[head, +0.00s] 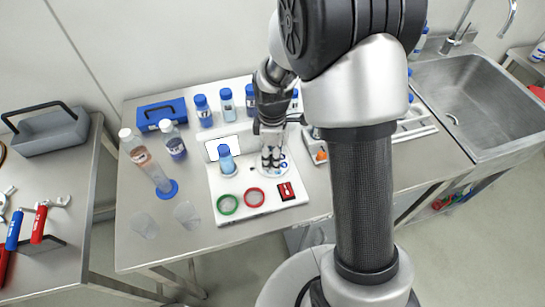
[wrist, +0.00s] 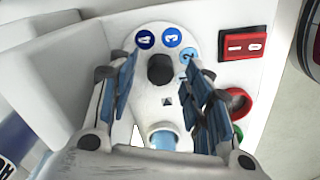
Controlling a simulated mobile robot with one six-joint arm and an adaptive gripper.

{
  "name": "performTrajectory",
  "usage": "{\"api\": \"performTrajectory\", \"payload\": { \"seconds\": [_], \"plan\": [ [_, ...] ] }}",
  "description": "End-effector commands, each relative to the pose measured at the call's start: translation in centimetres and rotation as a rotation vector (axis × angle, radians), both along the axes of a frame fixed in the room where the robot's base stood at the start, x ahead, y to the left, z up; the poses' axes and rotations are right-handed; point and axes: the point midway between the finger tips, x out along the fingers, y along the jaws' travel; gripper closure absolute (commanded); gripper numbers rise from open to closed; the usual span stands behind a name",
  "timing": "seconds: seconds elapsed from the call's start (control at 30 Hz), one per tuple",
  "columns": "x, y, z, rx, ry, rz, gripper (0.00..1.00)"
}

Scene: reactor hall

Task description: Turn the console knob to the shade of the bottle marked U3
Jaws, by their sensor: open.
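The white console (head: 240,205) stands on the metal table. Its black knob (wrist: 160,70) shows in the wrist view on a round white dial plate (wrist: 165,108). Blue spots of different shades, marked 4 (wrist: 145,39), 3 (wrist: 171,37) and 2 (wrist: 188,56), sit around it; 4 is darkest and 2 lightest. My gripper (head: 271,158) is open over the dial; in the wrist view its fingers (wrist: 160,80) stand on either side of the knob. I cannot tell whether they touch it. A blue-capped bottle (head: 226,160) stands on the console. I cannot read a U3 mark on any bottle.
Blue-capped bottles (head: 203,111) (head: 228,107) stand behind the console. A red switch (head: 287,191), a red ring (head: 254,196) and a green ring (head: 228,204) are at the console's front. A sink (head: 470,95) is right.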

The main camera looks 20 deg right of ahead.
Motion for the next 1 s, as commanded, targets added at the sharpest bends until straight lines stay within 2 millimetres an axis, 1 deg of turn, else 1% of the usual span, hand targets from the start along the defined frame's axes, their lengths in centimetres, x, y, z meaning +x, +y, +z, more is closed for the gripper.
{"api": "performTrajectory", "payload": {
  "seconds": [0.03,0.1,0.4,1.0],
  "plan": [
    [-0.02,0.00,-0.49,0.000,0.001,0.000,0.55],
    [-0.02,0.00,-0.75,0.000,0.001,0.000,0.55],
    [-0.02,0.00,-0.82,0.000,0.000,0.000,0.55],
    [-0.01,-0.01,-0.80,0.000,0.000,0.000,0.95]
  ]
}}
